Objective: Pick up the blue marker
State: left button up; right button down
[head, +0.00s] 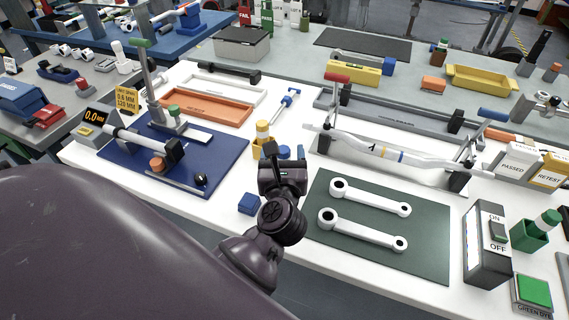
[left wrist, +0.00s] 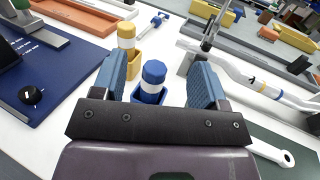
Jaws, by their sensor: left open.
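The blue marker (left wrist: 153,78) has a blue cap and a white band. It stands upright in a small blue holder (left wrist: 148,97) in the left wrist view. In the head view the blue marker (head: 284,152) is partly hidden behind my left gripper (head: 284,157). My left gripper is open, and in the left wrist view its two blue-padded fingers (left wrist: 158,78) appear on either side of the marker, with a gap on each side. I cannot tell whether the fingertips are level with it. My right gripper is not in view.
A yellow marker (head: 262,132) in a yellow holder stands close to the left. A blue block (head: 249,203) lies nearer the front edge. A green mat (head: 384,232) with two white rods is to the right, and a blue board (head: 125,170) with a gauge is to the left.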

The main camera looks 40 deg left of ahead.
aim_at(283, 145)
pick_arm(q)
notch_tip(283, 145, down, 4)
jog(key=shift+f+b, duration=0.25)
jog(key=shift+b, duration=0.3)
jog(key=shift+w+a+r, duration=0.15)
jog(key=shift+w+r, duration=0.1)
jog(key=shift+w, duration=0.15)
jog(key=shift+x, duration=3.4)
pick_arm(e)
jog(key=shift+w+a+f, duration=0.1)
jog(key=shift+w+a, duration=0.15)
pick_arm(q)
jog(key=c, duration=1)
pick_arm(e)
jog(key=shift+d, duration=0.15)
pick_arm(q)
jog(key=shift+p, duration=0.3)
